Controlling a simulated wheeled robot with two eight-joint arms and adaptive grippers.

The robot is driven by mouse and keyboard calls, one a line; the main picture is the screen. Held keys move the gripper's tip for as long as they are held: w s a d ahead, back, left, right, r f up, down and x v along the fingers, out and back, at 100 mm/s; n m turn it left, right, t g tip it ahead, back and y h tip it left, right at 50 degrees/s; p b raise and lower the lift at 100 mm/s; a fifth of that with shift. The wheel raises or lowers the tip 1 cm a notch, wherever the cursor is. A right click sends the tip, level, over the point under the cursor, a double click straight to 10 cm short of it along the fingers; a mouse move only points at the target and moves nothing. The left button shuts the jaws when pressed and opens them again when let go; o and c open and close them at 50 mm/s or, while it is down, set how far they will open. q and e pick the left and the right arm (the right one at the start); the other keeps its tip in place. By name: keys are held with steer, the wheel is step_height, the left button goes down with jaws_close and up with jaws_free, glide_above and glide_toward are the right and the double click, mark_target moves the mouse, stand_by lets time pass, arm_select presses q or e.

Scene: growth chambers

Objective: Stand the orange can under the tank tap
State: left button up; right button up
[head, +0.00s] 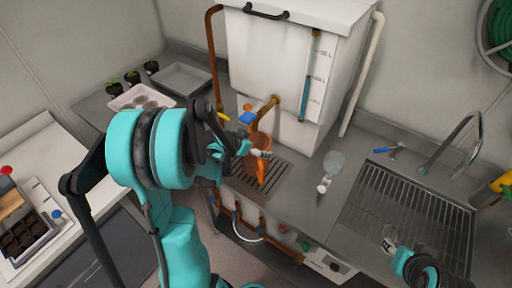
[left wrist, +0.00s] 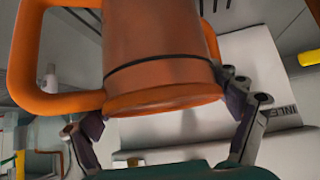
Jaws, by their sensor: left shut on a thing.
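The orange can (head: 256,143) is in my left gripper (head: 238,150), above the slotted drain grate (head: 283,174) at the front of the white tank (head: 262,60). The brass tank tap (head: 265,112) is just behind and above the can. In the left wrist view the can (left wrist: 160,60) fills the top, with a dark band round it and a thick orange handle at left. The fingers of my left gripper (left wrist: 165,125) are on either side of its lower end. I cannot tell whether the can touches the grate. My right gripper shows only partly at the lower right.
A sink with a wire rack (head: 410,215) and a curved faucet (head: 470,125) are at right. A white tray (head: 140,98) and seedling pots (head: 132,77) are at left.

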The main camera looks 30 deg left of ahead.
arm_select(q)
steer(key=shift+s+f, duration=0.1)
steer(key=shift+f, duration=0.15)
steer(key=o, duration=1.2)
steer(key=shift+c, duration=0.2)
